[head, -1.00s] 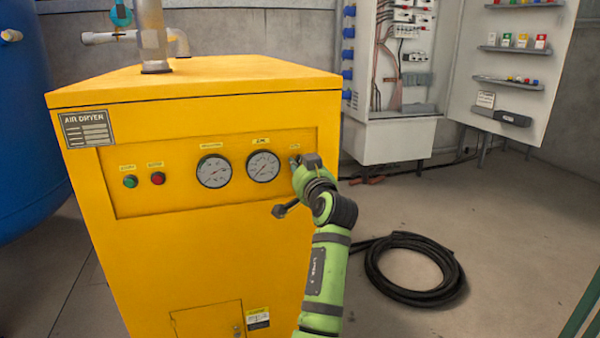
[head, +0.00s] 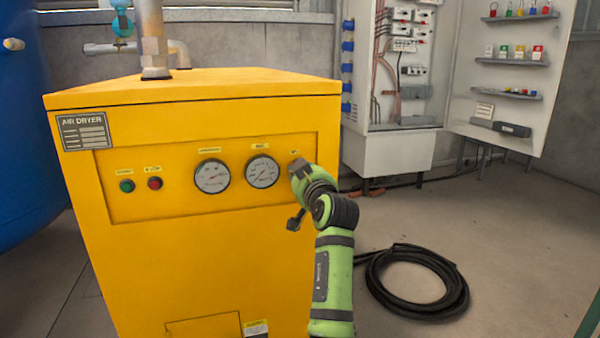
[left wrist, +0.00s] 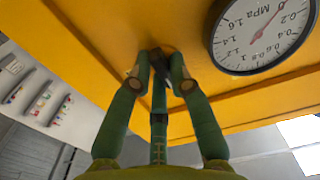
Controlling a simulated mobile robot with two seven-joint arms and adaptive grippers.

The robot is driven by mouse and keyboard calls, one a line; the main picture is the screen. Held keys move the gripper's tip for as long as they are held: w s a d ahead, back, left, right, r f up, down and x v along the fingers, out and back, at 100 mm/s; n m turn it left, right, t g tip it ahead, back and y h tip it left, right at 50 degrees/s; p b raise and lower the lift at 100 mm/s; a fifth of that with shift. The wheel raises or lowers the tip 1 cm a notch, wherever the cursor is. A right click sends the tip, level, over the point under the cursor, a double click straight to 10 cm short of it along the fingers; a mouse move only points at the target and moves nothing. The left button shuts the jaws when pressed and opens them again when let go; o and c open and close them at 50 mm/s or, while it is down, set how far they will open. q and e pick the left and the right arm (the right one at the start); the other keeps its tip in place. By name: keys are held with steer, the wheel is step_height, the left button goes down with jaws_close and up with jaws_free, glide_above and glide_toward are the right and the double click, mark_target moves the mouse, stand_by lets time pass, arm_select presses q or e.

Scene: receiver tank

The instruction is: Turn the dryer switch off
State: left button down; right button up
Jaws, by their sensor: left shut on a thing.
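The yellow air dryer (head: 215,270) fills the left and middle of the head view. My left gripper (head: 297,172) is at the right end of its front panel, right of the two gauges, and covers the switch there. In the left wrist view, the fingers of my left gripper (left wrist: 160,75) are closed around a small dark switch handle (left wrist: 159,90) close to the yellow panel. The switch's exact setting is hard to read. My right gripper is not in view.
A round pressure gauge (head: 262,172) sits just left of the gripper. Green (head: 127,186) and red (head: 155,183) buttons are farther left. A coiled black hose (head: 412,283) lies on the floor at right. An open electrical cabinet (head: 400,90) stands behind.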

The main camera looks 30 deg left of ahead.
arm_select(q)
steer(key=c, duration=1.1)
jaws_free()
steer(key=shift+c, duration=0.2)
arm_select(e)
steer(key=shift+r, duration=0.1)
